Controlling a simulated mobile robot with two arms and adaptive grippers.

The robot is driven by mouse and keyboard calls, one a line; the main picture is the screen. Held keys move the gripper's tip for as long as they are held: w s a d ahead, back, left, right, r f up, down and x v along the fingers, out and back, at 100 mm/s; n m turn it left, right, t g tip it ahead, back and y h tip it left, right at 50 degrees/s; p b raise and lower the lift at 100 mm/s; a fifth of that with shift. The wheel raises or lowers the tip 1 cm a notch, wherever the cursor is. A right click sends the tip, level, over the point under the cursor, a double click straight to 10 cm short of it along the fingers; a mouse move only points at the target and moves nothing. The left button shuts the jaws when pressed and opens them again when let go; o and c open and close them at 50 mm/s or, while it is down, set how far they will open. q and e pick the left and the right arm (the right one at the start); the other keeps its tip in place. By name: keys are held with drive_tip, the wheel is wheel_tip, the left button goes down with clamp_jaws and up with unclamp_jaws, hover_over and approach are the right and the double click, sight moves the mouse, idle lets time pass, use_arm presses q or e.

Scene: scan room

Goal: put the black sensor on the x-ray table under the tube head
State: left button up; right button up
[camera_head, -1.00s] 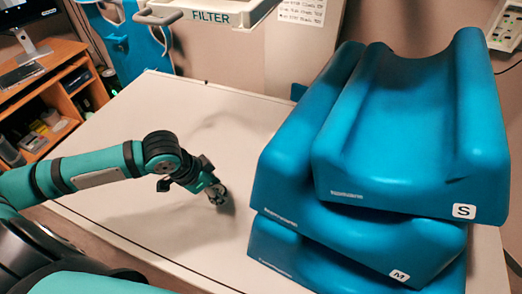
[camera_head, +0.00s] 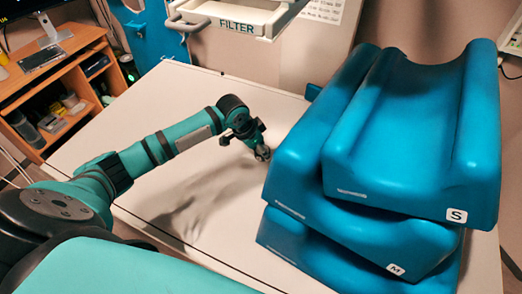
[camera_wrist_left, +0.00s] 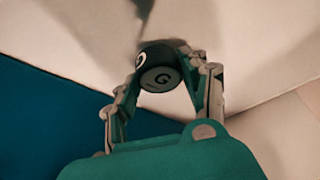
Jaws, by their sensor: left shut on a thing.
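My left gripper (camera_head: 262,153) is in the head view, over the white x-ray table (camera_head: 130,150) and just left of the blue cushions. The sensor is too small and too covered by the fingers to make out well in the head view. A white unit marked "FILTER" (camera_head: 237,28), which looks like the lower part of the tube head, hangs over the table's far edge. My right gripper is out of view.
Blue cushions (camera_head: 370,200) marked S and M are stacked on the table's right side, close to my left gripper. A wooden desk (camera_head: 75,125) stands at the far left. The table's left and middle are clear.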

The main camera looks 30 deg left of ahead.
use_arm(q)
drive_tip(key=shift+f, duration=0.95)
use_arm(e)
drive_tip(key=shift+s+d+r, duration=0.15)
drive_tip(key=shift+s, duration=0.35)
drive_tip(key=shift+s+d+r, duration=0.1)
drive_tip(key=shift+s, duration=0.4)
use_arm(q)
drive_tip(key=shift+f, duration=0.1)
drive_tip(key=o, duration=1)
drive_tip(key=shift+s, duration=0.1)
drive_tip(key=o, duration=0.3)
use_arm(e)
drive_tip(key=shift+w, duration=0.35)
